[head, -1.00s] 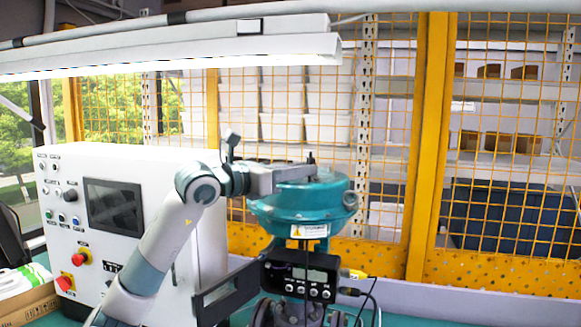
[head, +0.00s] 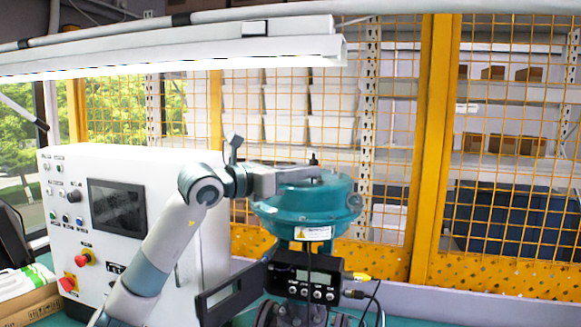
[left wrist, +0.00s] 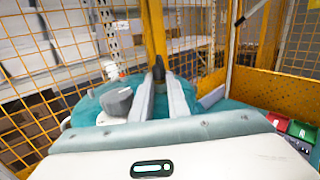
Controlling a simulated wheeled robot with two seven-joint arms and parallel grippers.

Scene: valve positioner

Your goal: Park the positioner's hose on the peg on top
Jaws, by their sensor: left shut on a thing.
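The teal round actuator (head: 305,212) stands in the middle of the head view. The black positioner (head: 305,282), with a small display and buttons, is on its front below the label. My left gripper (head: 314,170) is over the actuator's top, shut on a small dark upright piece (head: 314,158), which looks like the hose's end. The left wrist view shows this dark piece (left wrist: 158,70) between the two grey fingers. A grey knob (left wrist: 117,101) on the teal top is beside the fingers; I cannot tell whether it is the peg. My right gripper is out of view.
A white control cabinet (head: 125,215) with a screen stands at the left. A yellow connector (head: 358,276) and black cables are right of the positioner. A black bracket (head: 215,305) juts out to its left. Yellow mesh fencing (head: 432,160) stands behind.

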